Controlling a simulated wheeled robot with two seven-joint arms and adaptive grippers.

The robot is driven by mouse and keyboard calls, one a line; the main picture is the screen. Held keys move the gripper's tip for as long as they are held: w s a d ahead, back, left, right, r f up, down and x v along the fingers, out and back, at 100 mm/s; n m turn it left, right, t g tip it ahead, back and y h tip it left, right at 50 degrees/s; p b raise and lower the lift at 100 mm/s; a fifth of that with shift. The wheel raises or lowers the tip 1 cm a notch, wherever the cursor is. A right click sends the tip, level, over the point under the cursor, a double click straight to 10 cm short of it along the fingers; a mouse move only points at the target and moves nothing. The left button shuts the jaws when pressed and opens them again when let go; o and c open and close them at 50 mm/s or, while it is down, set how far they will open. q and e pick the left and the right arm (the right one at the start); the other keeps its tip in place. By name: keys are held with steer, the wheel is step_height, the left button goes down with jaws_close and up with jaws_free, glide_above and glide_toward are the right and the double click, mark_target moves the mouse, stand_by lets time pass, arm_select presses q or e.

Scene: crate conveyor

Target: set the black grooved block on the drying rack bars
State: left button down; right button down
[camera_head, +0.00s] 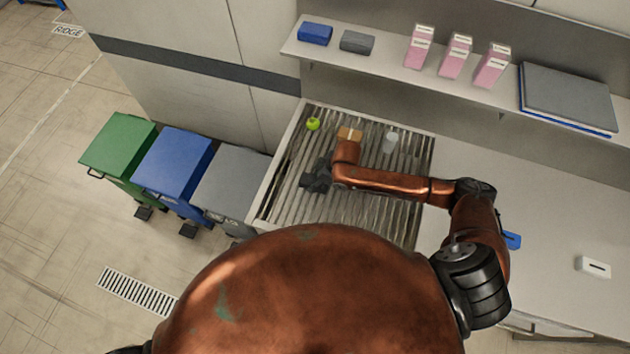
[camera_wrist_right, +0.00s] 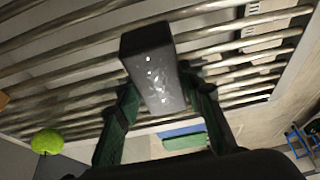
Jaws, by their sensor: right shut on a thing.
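The black grooved block (camera_wrist_right: 150,65) is a dark oblong with pale specks on one face. It sits between the two fingers of my right gripper (camera_wrist_right: 160,92), which is shut on it. In the head view my right gripper (camera_head: 317,178) is over the left part of the drying rack bars (camera_head: 286,190). The bars (camera_wrist_right: 60,72) run behind the block in the wrist view. I cannot tell whether the block touches them. In the head view the block is not clearly distinguishable from the dark gripper. My left gripper is not in view.
A green apple-like ball (camera_head: 313,124), a brown box (camera_head: 350,134) and a whitish cup (camera_head: 390,141) are on the rack. Green (camera_head: 120,143), blue (camera_head: 173,157) and grey (camera_head: 233,178) bins stand to its left. A shelf (camera_head: 385,69) with boxes runs behind.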

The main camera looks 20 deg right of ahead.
steer(key=c, duration=1.3)
jaws_free()
steer(key=shift+f, duration=0.1)
steer(key=v, duration=1.2)
steer(key=shift+a, duration=0.1)
